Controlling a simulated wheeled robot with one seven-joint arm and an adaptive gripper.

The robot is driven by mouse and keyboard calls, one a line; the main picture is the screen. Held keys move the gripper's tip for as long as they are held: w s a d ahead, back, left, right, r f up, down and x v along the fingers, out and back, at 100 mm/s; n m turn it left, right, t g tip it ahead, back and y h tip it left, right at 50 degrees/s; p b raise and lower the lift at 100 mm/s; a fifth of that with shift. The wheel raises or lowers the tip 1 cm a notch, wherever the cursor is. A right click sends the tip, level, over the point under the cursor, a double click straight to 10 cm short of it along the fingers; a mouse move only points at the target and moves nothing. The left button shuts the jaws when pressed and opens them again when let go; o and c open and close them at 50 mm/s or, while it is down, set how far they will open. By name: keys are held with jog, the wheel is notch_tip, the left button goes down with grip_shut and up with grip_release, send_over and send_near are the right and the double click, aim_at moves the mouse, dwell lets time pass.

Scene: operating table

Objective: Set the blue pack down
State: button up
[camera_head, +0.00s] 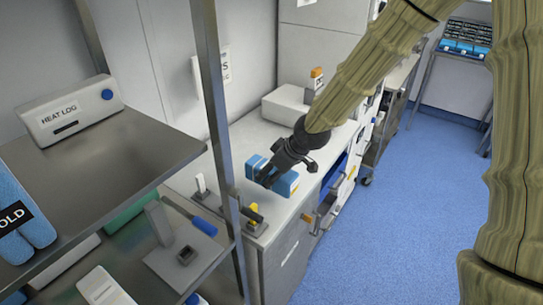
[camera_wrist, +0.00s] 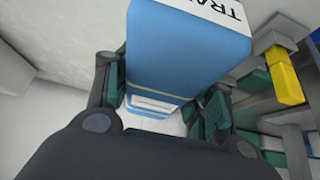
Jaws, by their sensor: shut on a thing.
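The blue pack (camera_head: 286,184) is at my gripper (camera_head: 268,178), over the white counter (camera_head: 241,133) in the head view. In the wrist view the blue pack (camera_wrist: 180,60) stands between the two fingers of my gripper (camera_wrist: 165,105), which are shut on it. A white label with dark letters, partly cut off, shows on its upper end. I cannot tell whether the pack's underside touches the counter.
A metal shelf rack (camera_head: 110,175) with a heat log box (camera_head: 70,110) stands at the left. Small yellow-topped fixtures (camera_head: 253,212) sit near the counter's front end. A white box (camera_head: 290,105) stands further back. Blue floor is open to the right.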

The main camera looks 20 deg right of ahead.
jog(key=w+p, duration=0.1)
jog(key=w, duration=0.2)
jog(key=w+d+p, duration=0.1)
jog(key=w, duration=0.3)
jog(key=w+d+f+p, duration=0.1)
jog(key=w, duration=0.3)
jog(key=shift+d+f, duration=0.1)
jog(key=shift+d, duration=0.15)
jog(key=shift+s+f+p, duration=0.1)
jog(key=shift+f+p, duration=0.85)
jog(key=shift+f, duration=0.8)
jog(key=shift+f, duration=0.1)
jog(key=o, duration=1.3)
jog(key=b+v, duration=0.2)
jog(key=v, duration=1)
jog(key=shift+b, duration=0.35)
